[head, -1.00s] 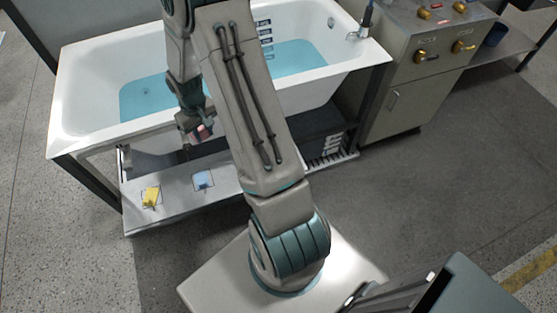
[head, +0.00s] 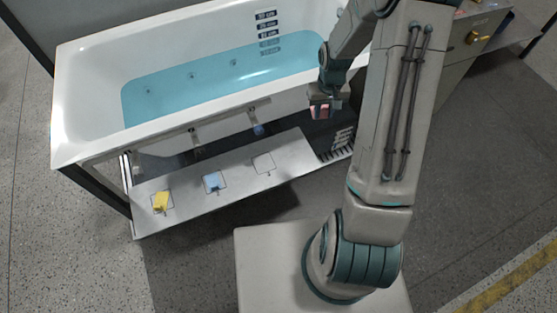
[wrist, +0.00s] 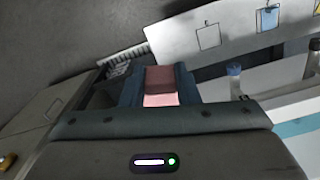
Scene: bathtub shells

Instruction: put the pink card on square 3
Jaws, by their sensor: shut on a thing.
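My gripper (head: 324,103) is shut on the pink card (head: 319,111) and holds it in the air near the tub's front rim, to the right of the shelf's squares. In the wrist view the pink card (wrist: 160,88) sits between the fingers. The grey shelf (head: 235,195) in front of the tub bears three outlined squares in a row. The right square (head: 264,163) is empty; it also shows in the wrist view (wrist: 208,37). A blue card (head: 213,181) is on the middle square and a yellow card (head: 161,201) on the left one. The square numbers are too small to read.
The white bathtub (head: 85,110) with blue water stands behind the shelf. Pipe fittings (head: 258,128) hang under its front rim. A dark slotted grate (head: 338,148) is right of the shelf.

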